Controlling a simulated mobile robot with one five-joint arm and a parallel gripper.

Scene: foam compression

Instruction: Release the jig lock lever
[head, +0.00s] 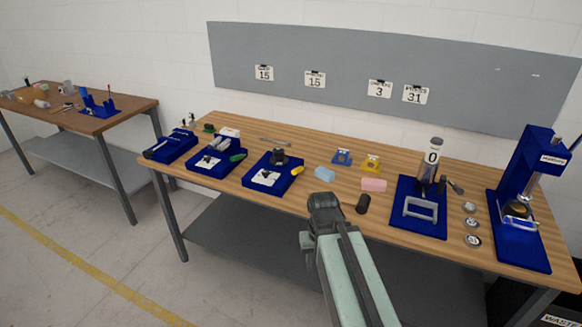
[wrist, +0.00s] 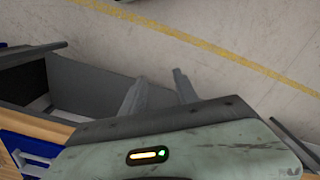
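A blue jig plate (head: 408,231) lies on the right part of the bench. It carries a pale metal frame (head: 420,209) and an upright cylinder marked 0 (head: 431,160). A small dark-handled piece (head: 456,187) sits beside the cylinder; I cannot tell whether it is the lock lever. My gripper (head: 324,199) is over the bench's front edge, left of the jig and apart from it. In the wrist view my gripper's two grey fingers (wrist: 159,82) stand apart with nothing between them. The jig does not show clearly in the wrist view.
A blue press (head: 530,170) stands at the right end. Blue trays (head: 268,186) are at left. A black cylinder (head: 363,203), a pink block (head: 374,185) and a light blue block (head: 325,174) lie between my gripper and the jig or behind it. A second bench (head: 110,122) is far left.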

